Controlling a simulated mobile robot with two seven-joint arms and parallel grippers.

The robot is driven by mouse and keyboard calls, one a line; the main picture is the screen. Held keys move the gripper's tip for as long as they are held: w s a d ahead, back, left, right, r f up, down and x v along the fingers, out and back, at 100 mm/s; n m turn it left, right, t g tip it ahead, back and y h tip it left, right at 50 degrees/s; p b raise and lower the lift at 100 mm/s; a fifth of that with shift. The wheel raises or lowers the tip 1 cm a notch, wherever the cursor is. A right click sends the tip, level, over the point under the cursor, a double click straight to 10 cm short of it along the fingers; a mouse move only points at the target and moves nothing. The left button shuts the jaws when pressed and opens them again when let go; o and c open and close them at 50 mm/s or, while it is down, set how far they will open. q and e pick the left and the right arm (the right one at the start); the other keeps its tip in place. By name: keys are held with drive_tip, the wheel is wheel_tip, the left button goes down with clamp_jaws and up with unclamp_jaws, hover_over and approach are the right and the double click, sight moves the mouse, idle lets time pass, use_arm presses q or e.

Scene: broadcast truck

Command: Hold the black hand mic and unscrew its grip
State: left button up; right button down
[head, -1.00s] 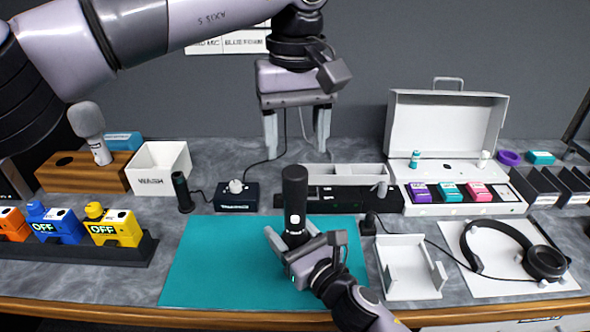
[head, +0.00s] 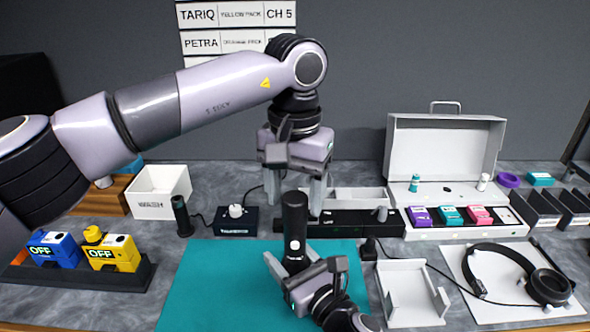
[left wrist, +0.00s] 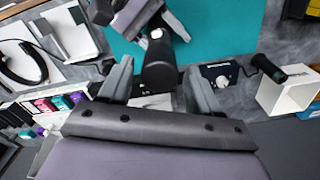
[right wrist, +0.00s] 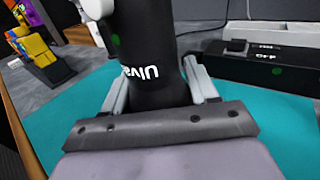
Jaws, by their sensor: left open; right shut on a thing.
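The black hand mic (head: 295,222) stands upright over the teal mat (head: 210,285), its dark end up and a small white square on its side. My right gripper (head: 290,270) is shut on the lower part of the mic; in the right wrist view the mic (right wrist: 150,80), with white lettering, is between its fingers (right wrist: 155,92). My left gripper (head: 296,195) is open, pointing down above and slightly behind the top of the mic. In the left wrist view the mic's end (left wrist: 160,70) shows between the open fingers (left wrist: 160,88), not gripped.
A white WASH bin (head: 160,192) stands at the left, near a small dark cylinder (head: 181,215) and a black box with a knob (head: 237,220). Yellow and blue packs (head: 112,250) sit at the front left. An open white case (head: 445,150), a white cradle (head: 410,290) and a headset (head: 515,275) are at the right.

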use_arm(q)
drive_tip(key=shift+f, duration=1.35)
